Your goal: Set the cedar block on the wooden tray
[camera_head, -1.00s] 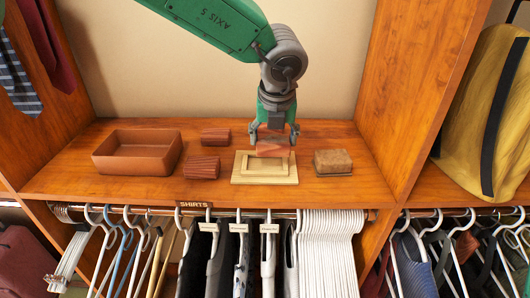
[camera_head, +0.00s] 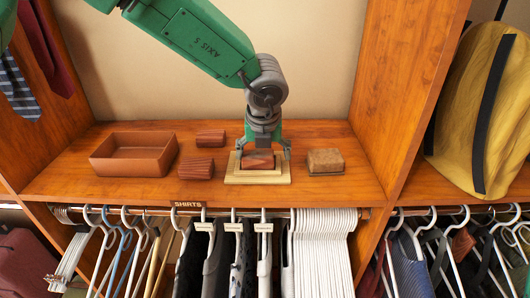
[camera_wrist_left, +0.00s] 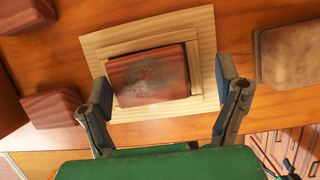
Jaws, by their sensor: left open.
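The cedar block (camera_head: 257,161), reddish-brown with a greyish patch on top, rests inside the raised frame of the pale wooden tray (camera_head: 257,180). In the left wrist view the block (camera_wrist_left: 148,76) lies flat, a little turned, within the tray's stepped border (camera_wrist_left: 122,40). My left gripper (camera_head: 263,154) is open over the tray. Its two fingers stand on either side of the block, with gaps visible in the left wrist view (camera_wrist_left: 164,84). My right gripper is not in view.
On the shelf to the left are two ridged reddish blocks (camera_head: 210,138) (camera_head: 196,169) and an open terracotta-coloured box (camera_head: 133,154). A brown block with a tan top (camera_head: 326,161) sits right of the tray. Hangers (camera_head: 325,240) hang below the shelf edge.

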